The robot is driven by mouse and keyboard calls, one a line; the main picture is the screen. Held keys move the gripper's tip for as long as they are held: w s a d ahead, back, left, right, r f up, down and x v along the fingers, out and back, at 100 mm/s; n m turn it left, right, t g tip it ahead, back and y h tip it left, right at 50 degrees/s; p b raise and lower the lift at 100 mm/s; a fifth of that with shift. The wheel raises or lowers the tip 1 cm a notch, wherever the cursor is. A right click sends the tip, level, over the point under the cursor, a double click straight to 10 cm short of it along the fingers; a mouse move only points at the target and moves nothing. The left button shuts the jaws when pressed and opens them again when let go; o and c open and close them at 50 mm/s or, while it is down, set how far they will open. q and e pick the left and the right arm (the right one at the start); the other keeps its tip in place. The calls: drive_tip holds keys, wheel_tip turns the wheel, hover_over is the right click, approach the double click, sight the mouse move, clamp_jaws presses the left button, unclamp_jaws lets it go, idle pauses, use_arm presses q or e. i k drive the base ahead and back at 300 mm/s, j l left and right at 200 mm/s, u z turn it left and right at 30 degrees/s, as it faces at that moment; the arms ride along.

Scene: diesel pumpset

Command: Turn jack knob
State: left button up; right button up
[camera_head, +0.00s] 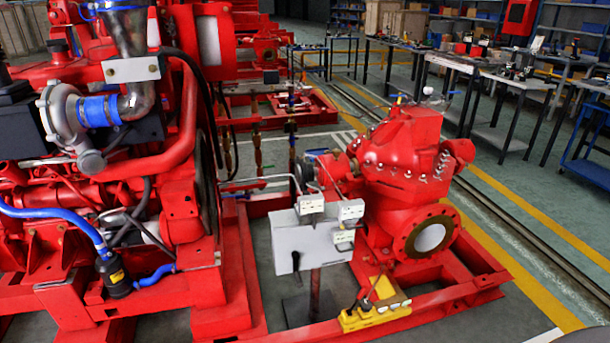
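A yellow block-like device (375,314) sits low on the red base frame, in front of the red pump. I cannot tell which knob the task names. Neither of my grippers is in view.
A red pump (405,180) with a round flange stands right of the panel. A large red diesel engine (110,190) fills the left side. The red base frame (455,299) has raised rails. Open floor with yellow lines lies to the right, and workbenches (490,75) stand behind.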

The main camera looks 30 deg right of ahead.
sight(366, 306)
drive_tip(key=l+z, duration=0.15)
drive_tip(key=z, duration=1.3)
drive_tip(key=l+u, duration=0.15)
drive_tip(key=u, duration=0.85)
drive_tip(key=i+l+u, duration=0.15)
drive_tip(key=l+u, duration=0.2)
drive_tip(key=i+l+u, duration=0.1)
drive_tip(key=l+u, duration=0.5)
drive_tip(key=l, duration=0.5)
